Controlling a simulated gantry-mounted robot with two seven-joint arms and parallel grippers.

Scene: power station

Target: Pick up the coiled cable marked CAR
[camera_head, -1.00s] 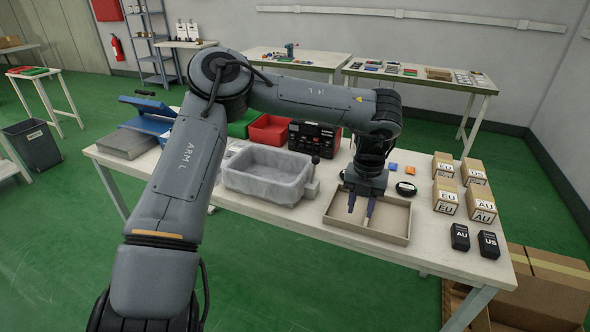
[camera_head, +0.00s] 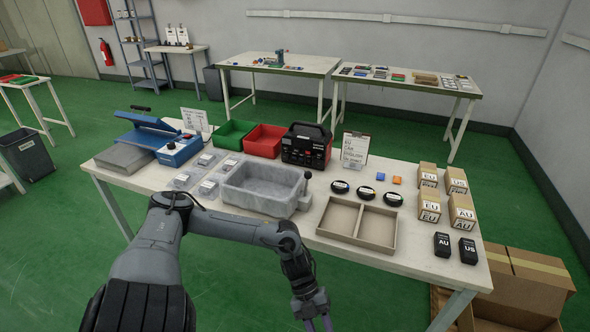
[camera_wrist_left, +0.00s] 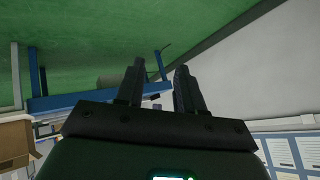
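Three black coiled cables with pale labels lie in a row on the table behind the divided tray: a left coil (camera_head: 340,187), a middle coil (camera_head: 367,193) and a right coil (camera_head: 393,199). Their labels are too small to read, so I cannot tell which is marked CAR. My left gripper (camera_head: 318,324) hangs low in front of the table's near edge, well apart from the coils. In the left wrist view its two fingers (camera_wrist_left: 160,70) stand apart with nothing between them. My right gripper is not in view.
The shallow two-compartment tray (camera_head: 361,221) is empty. A grey bin (camera_head: 254,197) stands left of it. Several small cartons (camera_head: 430,206) and two black adapters (camera_head: 442,245) are at the right. A black-and-red device (camera_head: 306,146) and a clipboard sign (camera_head: 355,148) stand behind.

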